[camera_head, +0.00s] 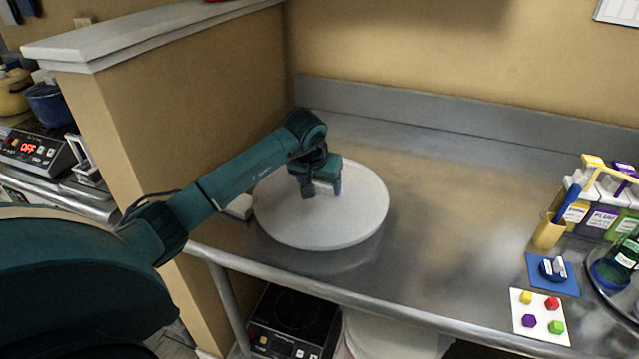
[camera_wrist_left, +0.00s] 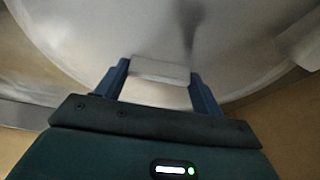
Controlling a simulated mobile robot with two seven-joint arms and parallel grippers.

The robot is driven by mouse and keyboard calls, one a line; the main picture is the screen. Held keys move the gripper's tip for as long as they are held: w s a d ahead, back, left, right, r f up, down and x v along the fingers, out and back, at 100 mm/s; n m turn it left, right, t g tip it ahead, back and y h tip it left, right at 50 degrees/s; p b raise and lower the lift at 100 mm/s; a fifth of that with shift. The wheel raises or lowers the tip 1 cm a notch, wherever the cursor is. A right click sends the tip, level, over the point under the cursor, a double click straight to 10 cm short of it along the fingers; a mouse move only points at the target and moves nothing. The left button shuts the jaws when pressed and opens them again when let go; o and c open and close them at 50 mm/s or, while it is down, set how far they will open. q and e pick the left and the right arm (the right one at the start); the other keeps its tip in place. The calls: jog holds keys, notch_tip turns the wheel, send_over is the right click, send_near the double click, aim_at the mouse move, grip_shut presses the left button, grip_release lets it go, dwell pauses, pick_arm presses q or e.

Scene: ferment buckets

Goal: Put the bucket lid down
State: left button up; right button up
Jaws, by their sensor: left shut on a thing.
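The bucket lid (camera_head: 350,215) is a large round white disc at the left end of the steel table (camera_head: 440,250). It looks flat and level; whether it touches the table or hovers just above it I cannot tell. My left gripper (camera_head: 322,188) is above the lid's middle, pointing down. In the left wrist view my left gripper (camera_wrist_left: 160,90) is shut on the lid's pale raised handle (camera_wrist_left: 160,70), with one blue finger on each side. The lid (camera_wrist_left: 110,35) fills most of that view. My right gripper is not in view.
A tan partition wall (camera_head: 190,120) stands left of the lid. At the right are a blue mat (camera_head: 565,284), a white card with colored cubes (camera_head: 520,318) and labelled boxes. The table's middle is clear.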

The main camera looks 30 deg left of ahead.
pick_arm(q)
jog(key=shift+f, duration=0.3)
